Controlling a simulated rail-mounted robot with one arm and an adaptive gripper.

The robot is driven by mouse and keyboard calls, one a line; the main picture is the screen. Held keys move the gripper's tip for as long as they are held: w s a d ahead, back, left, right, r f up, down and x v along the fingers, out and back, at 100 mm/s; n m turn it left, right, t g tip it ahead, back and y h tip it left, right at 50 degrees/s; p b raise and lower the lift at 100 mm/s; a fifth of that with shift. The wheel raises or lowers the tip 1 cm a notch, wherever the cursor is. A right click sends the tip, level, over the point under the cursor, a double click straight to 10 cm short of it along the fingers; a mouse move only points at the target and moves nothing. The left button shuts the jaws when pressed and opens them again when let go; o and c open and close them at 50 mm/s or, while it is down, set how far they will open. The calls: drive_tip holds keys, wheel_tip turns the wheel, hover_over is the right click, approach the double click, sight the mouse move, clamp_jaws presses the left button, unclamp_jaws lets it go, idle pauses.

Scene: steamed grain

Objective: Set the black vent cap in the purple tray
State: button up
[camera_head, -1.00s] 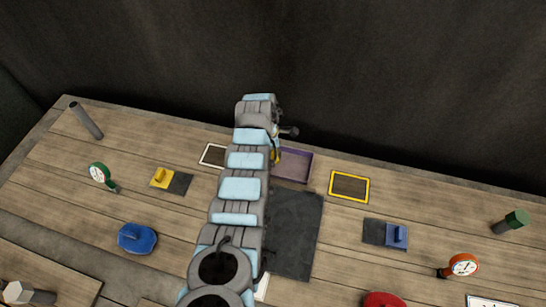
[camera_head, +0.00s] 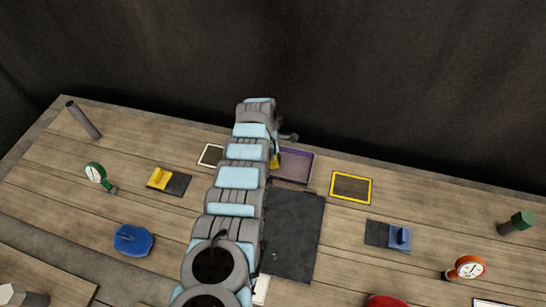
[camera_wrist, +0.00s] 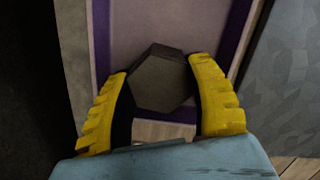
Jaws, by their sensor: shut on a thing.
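The black vent cap (camera_wrist: 158,85), a dark hexagonal piece, is between the yellow fingers of my gripper (camera_wrist: 159,68) in the wrist view. My gripper is shut on it. The purple tray (camera_wrist: 101,42) shows behind the cap, with its purple rim on both sides and its floor beyond. In the head view the tray (camera_head: 297,180) lies at the back middle of the table, and my gripper (camera_head: 275,160) is at its left side. My arm hides the cap and part of the tray there. I cannot tell how high the cap is above the tray floor.
A dark mat (camera_head: 294,235) lies in front of the tray. A yellow-framed panel (camera_head: 351,188) is to its right and a white-framed panel (camera_head: 210,155) to its left. Gauges, blocks and a blue piece (camera_head: 133,240) stand farther out. A dark curtain hangs behind the table.

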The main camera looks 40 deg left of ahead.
drive_tip(key=o, duration=1.1)
drive_tip(key=shift+f, duration=0.1)
drive_tip(key=shift+c, duration=0.2)
drive_tip(key=shift+s+a+r+p, duration=0.1)
drive_tip(key=shift+a+r+p, duration=0.05)
drive_tip(key=shift+r+p, duration=1.35)
wheel_tip(320, 180, up, 9)
drive_tip(key=p, duration=0.1)
drive_tip(key=shift+s+a, duration=0.3)
drive_tip(key=shift+s, duration=0.15)
drive_tip(key=shift+r, duration=0.1)
